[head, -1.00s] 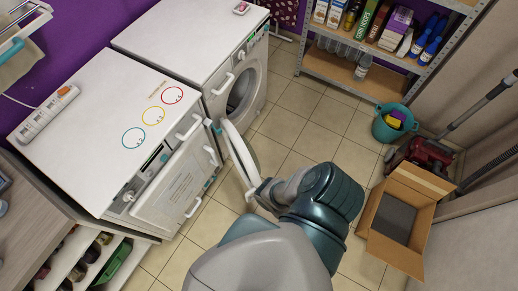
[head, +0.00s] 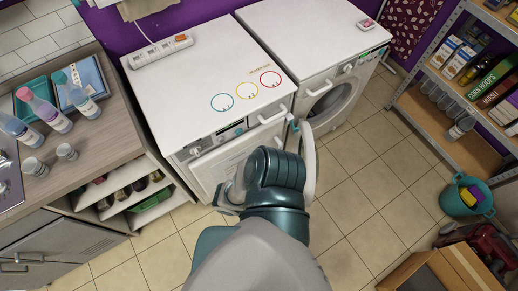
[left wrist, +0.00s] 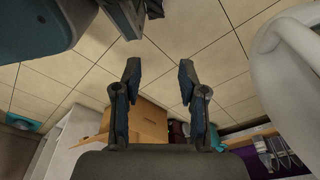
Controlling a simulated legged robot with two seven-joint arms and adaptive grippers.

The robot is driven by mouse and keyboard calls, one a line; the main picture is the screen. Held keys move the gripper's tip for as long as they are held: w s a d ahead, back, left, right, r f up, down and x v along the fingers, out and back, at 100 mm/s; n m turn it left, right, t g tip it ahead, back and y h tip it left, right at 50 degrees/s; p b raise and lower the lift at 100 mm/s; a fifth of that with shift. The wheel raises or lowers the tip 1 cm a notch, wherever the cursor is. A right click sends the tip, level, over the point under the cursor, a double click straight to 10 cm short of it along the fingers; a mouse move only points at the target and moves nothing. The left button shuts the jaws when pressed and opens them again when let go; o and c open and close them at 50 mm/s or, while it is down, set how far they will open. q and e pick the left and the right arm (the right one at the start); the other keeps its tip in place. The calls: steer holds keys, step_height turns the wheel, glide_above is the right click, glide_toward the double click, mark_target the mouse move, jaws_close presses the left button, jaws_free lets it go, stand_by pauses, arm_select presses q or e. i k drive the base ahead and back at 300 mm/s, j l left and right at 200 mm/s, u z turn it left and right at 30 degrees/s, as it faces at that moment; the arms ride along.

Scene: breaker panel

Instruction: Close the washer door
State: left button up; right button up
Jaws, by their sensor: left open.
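The washer (head: 320,65) is the right-hand white machine in the head view, with a dark round opening (head: 338,102) in its front. Its white round door (head: 308,158) stands open, swung out from the left side of the opening and seen nearly edge-on. My left arm covers part of it. In the left wrist view, a large white curved part, seemingly the door (left wrist: 292,85), fills the right side. My left gripper (left wrist: 159,78) is open with nothing between its fingers, apart from that white part. In the head view the arm mostly hides the gripper. My right gripper is not in view.
A second white machine (head: 205,85) with coloured circles on top stands left of the washer. A counter with bottles (head: 95,140) is further left. A shelf (head: 425,118), teal bucket (head: 463,200) and cardboard box (head: 460,270) are right. Tiled floor (head: 350,205) is free between.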

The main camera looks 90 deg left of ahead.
mark_target(305, 133)
steer(key=u, duration=0.4)
steer(key=k+u, duration=0.1)
steer(key=u, duration=0.75)
steer(key=j+u, duration=0.15)
steer(key=u, duration=0.65)
steer(key=k+j, duration=0.05)
